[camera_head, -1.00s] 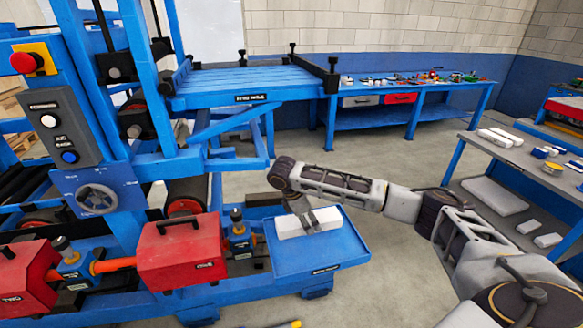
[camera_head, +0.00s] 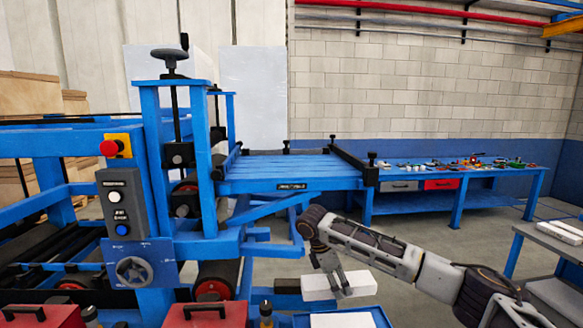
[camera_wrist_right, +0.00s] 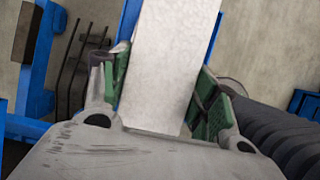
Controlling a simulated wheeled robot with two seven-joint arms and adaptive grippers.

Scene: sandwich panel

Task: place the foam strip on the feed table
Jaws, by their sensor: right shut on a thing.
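The white foam strip (camera_head: 360,284) is a long, pale block in the head view. My right gripper (camera_head: 336,282) is shut on it and holds it above the blue tray. In the right wrist view the strip (camera_wrist_right: 170,60) sits between the green finger pads of my right gripper (camera_wrist_right: 163,95), and its far end runs out of the frame. The feed table (camera_head: 270,169) is a blue slatted top, higher than the strip and behind it; its slats look bare. My left gripper is not in view.
The blue tray (camera_head: 384,317) at the bottom edge bears another white piece (camera_head: 342,320). The blue roller machine with its control box (camera_head: 123,205) stands to the left. Dark clamps and side rails (camera_head: 355,164) edge the feed table. A workbench (camera_head: 455,180) stands behind.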

